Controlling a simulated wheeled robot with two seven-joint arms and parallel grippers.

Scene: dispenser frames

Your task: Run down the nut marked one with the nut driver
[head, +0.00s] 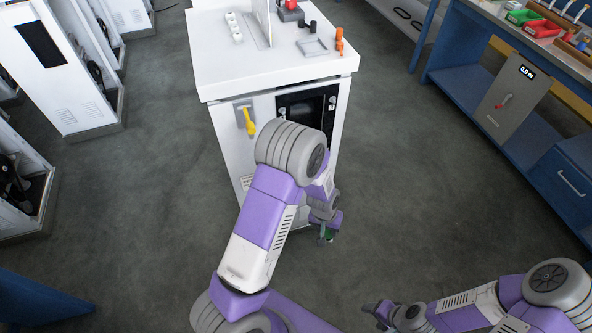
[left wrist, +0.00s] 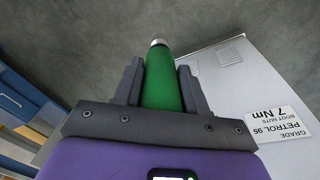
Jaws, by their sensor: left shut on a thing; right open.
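My left gripper (head: 328,228) is shut on the green handle of the nut driver (left wrist: 162,80), which shows between the two fingers in the left wrist view with a silver metal tip. In the head view only a small green part of it (head: 329,237) shows, in front of the cabinet's lower right. A white dispenser cabinet (head: 222,135) stands ahead, with a dark open panel (head: 308,106) partly behind my left arm. I cannot make out the nut marked one. My right gripper (head: 380,312) is open and empty at the lower right, away from the cabinet.
A label (left wrist: 280,123) on the cabinet reads petrol 95, boot nuts, 7 Nm. A yellow nozzle (head: 248,122) hangs on the cabinet front. A blue workbench (head: 470,90) with bins and a grey 0.0 display box (head: 507,95) is at right. The floor between is clear.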

